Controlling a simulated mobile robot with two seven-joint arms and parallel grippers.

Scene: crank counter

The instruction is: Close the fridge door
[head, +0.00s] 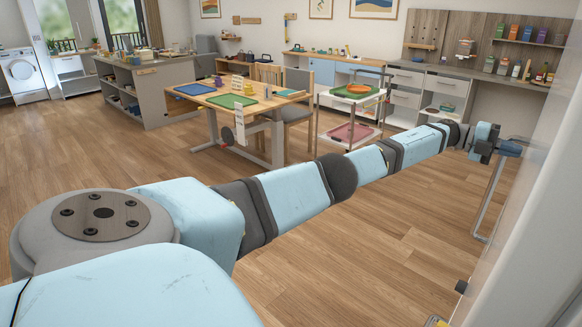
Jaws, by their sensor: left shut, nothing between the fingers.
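A tall pale panel that looks like the fridge door (535,225) stands at the right edge of the head view, seen at a steep angle. Its long grey bar handle (488,203) runs down its near face. My left arm stretches across the view to the door. My left gripper (511,149) is shut and empty, with its fingers pointing at the door near the handle's top end. I cannot tell whether the fingers touch the door. The fridge's inside is hidden, and how far the door stands open cannot be told. My right gripper is out of view.
A wooden table (206,92) with trays and chairs stands at the back middle. Beside it is a white cart (348,104) with coloured trays. Grey counters (418,78) line the back right, and a grey island (146,88) stands at the back left. The wooden floor (400,235) between is clear.

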